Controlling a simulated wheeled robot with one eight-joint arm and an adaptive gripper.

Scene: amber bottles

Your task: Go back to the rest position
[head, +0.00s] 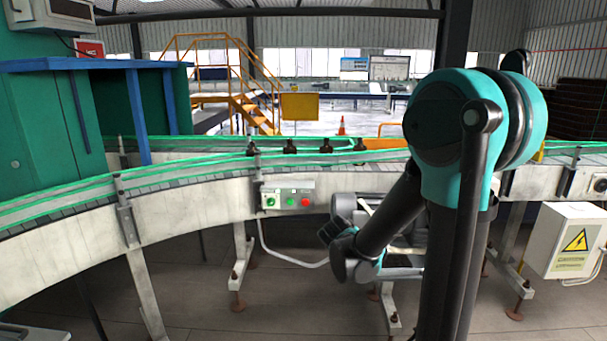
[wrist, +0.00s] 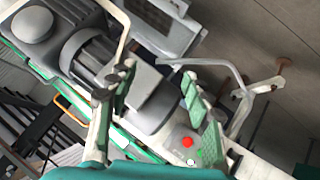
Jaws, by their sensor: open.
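My gripper (wrist: 156,84) shows in the wrist view with its two green-padded fingers spread apart. Nothing is between the pads. In the head view my arm stands at the right and bends down to the left, and its wrist end is low in front of the conveyor (head: 180,207). The fingers cannot be made out clearly there. Several small dark bottles (head: 290,147) stand upright in a row on the conveyor behind the green rail, well apart from my gripper.
A control box (head: 287,198) with green and red buttons is on the conveyor's front. Its red button (wrist: 187,142) shows in the wrist view, beyond the fingers. A grey motor (wrist: 92,58) is also there. A white electrical cabinet (head: 566,240) stands at right. Floor at lower left centre is mostly clear.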

